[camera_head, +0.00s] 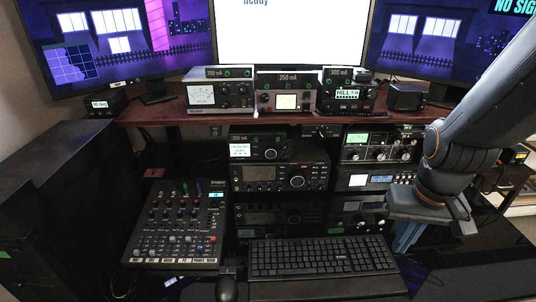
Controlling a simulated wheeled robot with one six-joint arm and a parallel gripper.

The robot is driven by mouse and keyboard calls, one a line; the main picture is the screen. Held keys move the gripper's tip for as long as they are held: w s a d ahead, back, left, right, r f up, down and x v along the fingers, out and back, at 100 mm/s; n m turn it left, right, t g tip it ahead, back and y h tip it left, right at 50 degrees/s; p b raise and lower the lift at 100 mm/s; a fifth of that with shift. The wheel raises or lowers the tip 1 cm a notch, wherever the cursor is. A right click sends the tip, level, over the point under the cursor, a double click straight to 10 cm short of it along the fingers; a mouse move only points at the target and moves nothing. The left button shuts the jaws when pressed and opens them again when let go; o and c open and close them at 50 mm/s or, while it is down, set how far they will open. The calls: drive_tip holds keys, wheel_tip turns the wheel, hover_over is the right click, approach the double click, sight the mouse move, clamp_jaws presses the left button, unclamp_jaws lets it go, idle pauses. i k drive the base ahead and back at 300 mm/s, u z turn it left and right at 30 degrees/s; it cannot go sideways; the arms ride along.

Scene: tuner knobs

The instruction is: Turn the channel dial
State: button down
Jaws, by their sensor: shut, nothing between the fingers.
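Several radio sets with round knobs stand in the desk rack. The widest set (279,177) carries a large dial (297,180) with a pale ring. A smaller set above it has a lit screen and a round knob (271,153). A set at the right (381,146) has a green display and several knobs. No readable label shows which knob is the channel dial. My gripper (415,208) hangs at the right, in front of the right-hand sets and apart from the large dial. It is shut and empty. Its fingertips are hard to make out.
A keyboard (322,257) and a mouse (227,288) lie in front. A mixer (175,226) stands at the left. A wooden shelf (150,111) above holds several instruments, with monitors (290,35) behind. My arm covers the rack's right end.

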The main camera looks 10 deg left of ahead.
sight(270, 152)
drive_tip(key=u, duration=0.55)
drive_tip(key=k, duration=1.25)
drive_tip(key=u, duration=0.8)
drive_tip(key=i, duration=1.4)
drive_tip(key=z, duration=0.9)
